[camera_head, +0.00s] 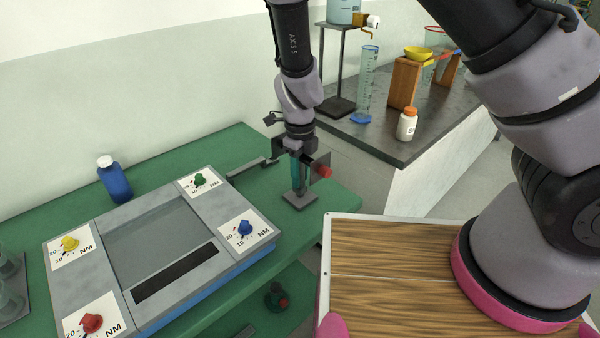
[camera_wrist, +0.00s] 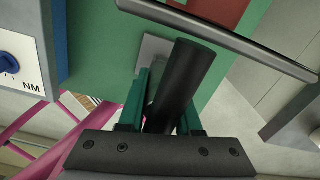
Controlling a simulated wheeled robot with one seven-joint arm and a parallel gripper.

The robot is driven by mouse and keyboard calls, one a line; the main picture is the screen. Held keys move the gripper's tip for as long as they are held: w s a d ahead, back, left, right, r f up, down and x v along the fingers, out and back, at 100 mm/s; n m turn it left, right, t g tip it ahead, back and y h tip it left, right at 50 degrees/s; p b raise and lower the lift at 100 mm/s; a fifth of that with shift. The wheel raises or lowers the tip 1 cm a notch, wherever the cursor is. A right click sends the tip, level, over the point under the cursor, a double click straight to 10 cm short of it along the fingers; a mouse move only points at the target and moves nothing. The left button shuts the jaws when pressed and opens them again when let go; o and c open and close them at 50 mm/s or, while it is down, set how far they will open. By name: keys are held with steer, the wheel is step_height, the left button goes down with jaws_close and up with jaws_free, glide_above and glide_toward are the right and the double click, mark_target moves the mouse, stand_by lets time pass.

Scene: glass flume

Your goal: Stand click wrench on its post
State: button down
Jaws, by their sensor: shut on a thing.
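My gripper (camera_head: 300,172) points down over the right end of the green table. In the wrist view its green fingers (camera_wrist: 166,112) are closed around a dark cylinder (camera_wrist: 183,80), which looks like the click wrench's handle. The cylinder is tilted in that picture. A small grey square base (camera_head: 299,201), apparently that of the post, sits on the table just below the gripper; it also shows behind the cylinder in the wrist view (camera_wrist: 153,50). The fingers and cylinder hide the post, so I cannot tell whether the wrench touches it.
A torque tester (camera_head: 172,240) with coloured dials lies left of the gripper. A grey bar (camera_head: 248,169) extends near the gripper's left. A blue bottle (camera_head: 114,180) stands farther left. A dark-topped bench (camera_head: 380,140) is behind right.

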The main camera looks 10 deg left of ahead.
steer(key=shift+f, duration=0.55)
steer(key=c, duration=0.5)
jaws_free()
step_height(320, 180, up, 10)
steer(key=shift+a+r, duration=0.1)
steer(key=shift+r, duration=0.3)
steer(key=w+d+r+n+t+y, duration=0.1)
steer(key=w+d+r+n+y, duration=0.1)
steer(key=d+r+n, duration=0.5)
steer(key=w+d+r+n+y, duration=0.1)
steer(key=d+r+n+y, duration=0.2)
steer(key=d+r, duration=0.85)
steer(key=s+d+r+n+t+h, duration=0.1)
steer(key=s+d+r+n+t, duration=0.1)
steer(key=d+r+n, duration=0.1)
steer(key=s+d+r+n+t+h, duration=0.1)
steer(key=s+d+r+n+t, duration=0.1)
steer(key=d+r, duration=0.3)
steer(key=s+d+r+n+t+h, duration=0.1)
steer(key=s+d+r+n+t, duration=0.1)
steer(key=s+d+r+n, duration=0.2)
steer(key=shift+s+d+n, duration=0.2)
steer(key=shift+d+n, duration=0.15)
steer(key=shift+n, duration=0.05)
